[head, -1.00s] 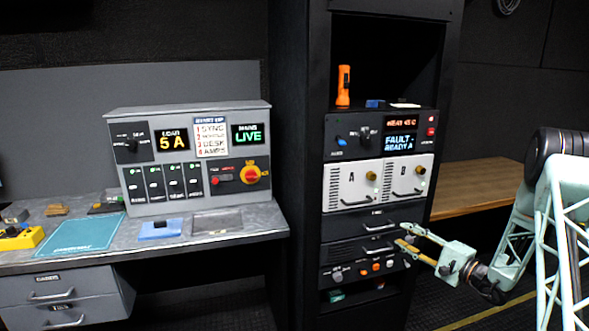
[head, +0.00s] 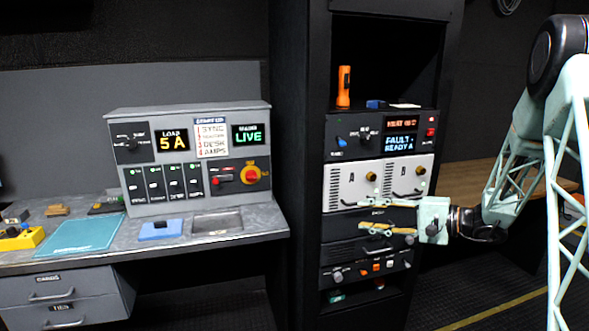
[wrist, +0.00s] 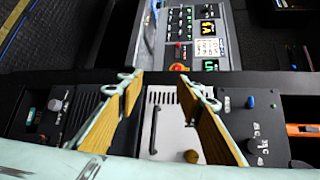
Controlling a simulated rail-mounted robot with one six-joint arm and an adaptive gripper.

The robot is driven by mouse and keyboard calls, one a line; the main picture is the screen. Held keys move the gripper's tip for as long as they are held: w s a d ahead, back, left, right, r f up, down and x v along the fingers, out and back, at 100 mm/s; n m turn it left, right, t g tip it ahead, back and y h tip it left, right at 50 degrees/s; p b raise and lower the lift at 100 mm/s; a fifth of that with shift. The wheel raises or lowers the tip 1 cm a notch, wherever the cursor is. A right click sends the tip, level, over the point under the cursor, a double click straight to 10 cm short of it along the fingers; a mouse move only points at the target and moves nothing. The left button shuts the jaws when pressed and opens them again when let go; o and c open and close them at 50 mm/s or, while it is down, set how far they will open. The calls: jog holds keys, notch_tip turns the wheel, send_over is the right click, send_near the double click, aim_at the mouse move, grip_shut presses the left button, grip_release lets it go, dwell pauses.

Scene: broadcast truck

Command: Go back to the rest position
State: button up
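My gripper (head: 364,214) is in front of the equipment rack (head: 300,150), level with the dark drawers under the white A and B modules. Its fingers point left and stand apart, with nothing between them. In the wrist view, my gripper (wrist: 159,77) also shows open, with wood-coloured pads facing each other and a white module (wrist: 165,115) behind the gap. No contact with the rack is clear. My arm comes in from the right.
The desk (head: 255,220) with its control console (head: 190,155) stands left of the rack. An orange flashlight (head: 344,86) stands upright on the rack's upper shelf. A wooden bench (head: 470,182) is behind my arm. Floor shows at the lower right.

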jog(key=s+a+r+n+g+h, duration=0.15)
jog(key=s+a+r, duration=0.3)
jog(key=s, duration=0.45)
jog(key=s+a+r+n+g+h, duration=0.1)
jog(key=s+a+r+n+g, duration=0.3)
jog(key=s, duration=0.6)
jog(key=s+a+r+g+h, duration=0.1)
jog(key=s+a+r+g, duration=0.15)
jog(key=s+a, duration=0.45)
jog(key=s+d+r+n+t+h, duration=0.1)
jog(key=s+d+h, duration=0.2)
jog(key=s, duration=0.7)
jog(key=s+d+r+n+t+h, duration=0.1)
jog(key=s+d+h, duration=0.2)
jog(key=s+d, duration=0.3)
jog(key=s+d+r+n+t+h, duration=0.1)
jog(key=s+d+h, duration=0.3)
jog(key=s, duration=1.1)
jog(key=shift+d+r+t, duration=0.15)
jog(key=shift+r+t, duration=0.15)
jog(key=shift+r, duration=0.05)
jog(key=shift+c, duration=1)
